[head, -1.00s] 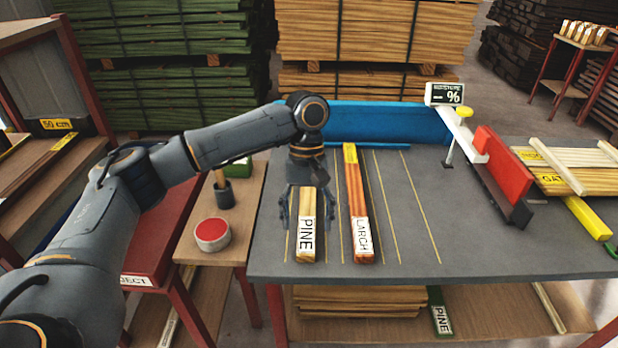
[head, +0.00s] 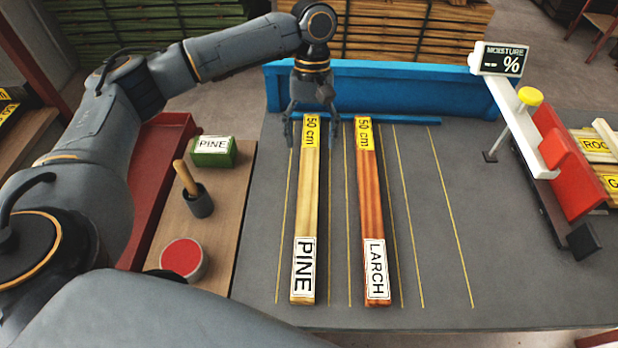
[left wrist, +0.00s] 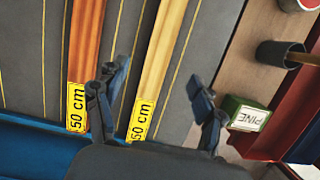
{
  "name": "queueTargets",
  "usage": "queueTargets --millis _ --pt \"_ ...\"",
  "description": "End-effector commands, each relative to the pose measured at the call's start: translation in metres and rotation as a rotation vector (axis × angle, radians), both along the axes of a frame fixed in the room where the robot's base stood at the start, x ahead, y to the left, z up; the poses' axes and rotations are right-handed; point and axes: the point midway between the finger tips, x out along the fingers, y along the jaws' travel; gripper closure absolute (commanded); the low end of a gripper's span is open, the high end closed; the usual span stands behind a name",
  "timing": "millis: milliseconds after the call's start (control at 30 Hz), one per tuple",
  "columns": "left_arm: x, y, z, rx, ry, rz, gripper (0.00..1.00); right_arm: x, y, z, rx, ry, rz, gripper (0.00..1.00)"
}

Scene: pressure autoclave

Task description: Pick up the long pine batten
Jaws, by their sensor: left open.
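The long pine batten (head: 306,200) lies flat on the grey table, with a white PINE label at its near end and a yellow 50 cm label at its far end. My left gripper (head: 312,128) is open above the far end, its fingers pointing down to either side of the batten. In the left wrist view the pine batten (left wrist: 164,55) passes between the spread fingers of the left gripper (left wrist: 158,95), closer to the left finger. Any gap in height is hard to judge. My right gripper is not in view.
A reddish larch batten (head: 371,205) lies parallel, close on the right. A blue fence (head: 400,90) borders the table's back. A moisture meter (head: 502,60) and red block (head: 565,165) stand right. A green PINE box (head: 213,152) and red-topped tin (head: 182,258) stand left.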

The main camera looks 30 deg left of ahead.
Motion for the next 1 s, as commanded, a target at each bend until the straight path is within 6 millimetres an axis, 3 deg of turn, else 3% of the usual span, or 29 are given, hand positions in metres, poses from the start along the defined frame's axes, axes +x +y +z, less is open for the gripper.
queueTargets --millis 100,300,600,800,1000 --pt "-0.007 -0.002 -0.025 0.001 0.005 -0.001 0.31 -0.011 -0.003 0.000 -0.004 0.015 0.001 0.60" --pt "-0.015 -0.006 -0.057 0.002 0.002 0.000 0.31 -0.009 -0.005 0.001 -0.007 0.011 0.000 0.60" --pt "-0.023 -0.008 -0.081 0.001 0.003 0.000 0.31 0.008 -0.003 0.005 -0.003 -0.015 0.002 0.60" --pt "-0.032 -0.011 -0.109 0.000 0.001 0.000 0.31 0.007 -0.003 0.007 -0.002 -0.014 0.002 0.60" --pt "-0.033 -0.012 -0.118 0.000 -0.001 0.000 0.31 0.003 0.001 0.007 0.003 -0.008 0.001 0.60"
